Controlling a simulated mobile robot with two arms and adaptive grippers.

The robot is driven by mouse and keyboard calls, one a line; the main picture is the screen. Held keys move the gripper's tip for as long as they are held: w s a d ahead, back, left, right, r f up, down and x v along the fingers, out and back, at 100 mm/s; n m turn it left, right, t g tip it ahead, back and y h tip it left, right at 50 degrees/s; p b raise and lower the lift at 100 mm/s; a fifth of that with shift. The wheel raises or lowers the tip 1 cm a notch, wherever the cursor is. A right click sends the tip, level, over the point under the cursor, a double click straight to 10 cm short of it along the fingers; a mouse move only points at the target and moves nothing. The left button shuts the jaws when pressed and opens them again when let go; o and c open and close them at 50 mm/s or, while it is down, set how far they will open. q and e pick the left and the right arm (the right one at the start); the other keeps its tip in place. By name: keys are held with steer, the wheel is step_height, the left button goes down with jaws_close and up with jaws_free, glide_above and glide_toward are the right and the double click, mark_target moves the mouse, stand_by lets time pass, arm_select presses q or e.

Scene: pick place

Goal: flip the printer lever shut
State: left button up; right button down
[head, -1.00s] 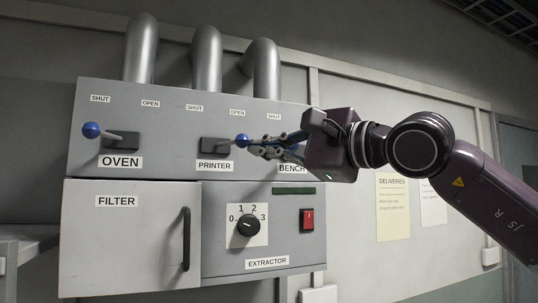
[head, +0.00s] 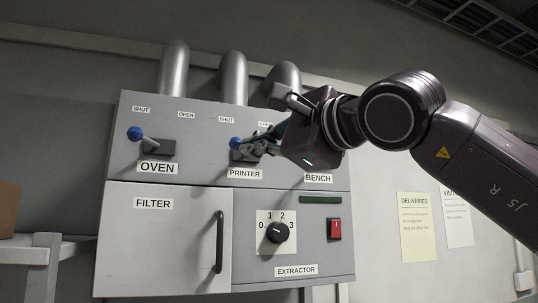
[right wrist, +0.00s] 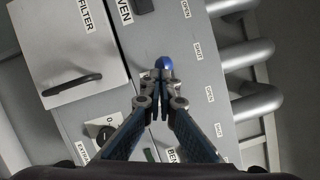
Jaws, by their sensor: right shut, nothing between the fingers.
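The printer lever has a blue knob (head: 235,143) and sits above the PRINTER label (head: 245,174). Its knob now lies to the left, on the SHUT (head: 227,119) side of its slot. My right gripper (head: 258,144) is shut and empty, just right of the knob, with its fingers hiding part of the lever. In the right wrist view the blue knob (right wrist: 163,63) is right at the tips of the closed fingers (right wrist: 161,74). I cannot tell whether they touch it. My left gripper is not in view.
The oven lever (head: 135,133) stands to the left, its knob on its SHUT side. The bench lever is hidden behind my right gripper. Below are the filter door (head: 165,250) with a handle, the extractor dial (head: 278,233) and a red switch (head: 334,228). Pipes (head: 234,78) rise behind the panel.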

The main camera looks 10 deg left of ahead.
steer(key=shift+s+a, duration=0.2)
steer(key=shift+a, duration=0.65)
steer(key=shift+s, duration=0.1)
steer(key=s+d+f+b, duration=0.1)
steer(key=s+d+b, duration=0.1)
steer(key=s, duration=0.3)
steer(key=s+d+f+b, duration=0.1)
steer(key=s+d+b, duration=0.1)
steer(key=s+b, duration=0.2)
steer(key=shift+s+d, duration=0.25)
steer(key=shift+s, duration=0.55)
steer(key=shift+a+f, duration=0.1)
steer(key=shift+a, duration=0.05)
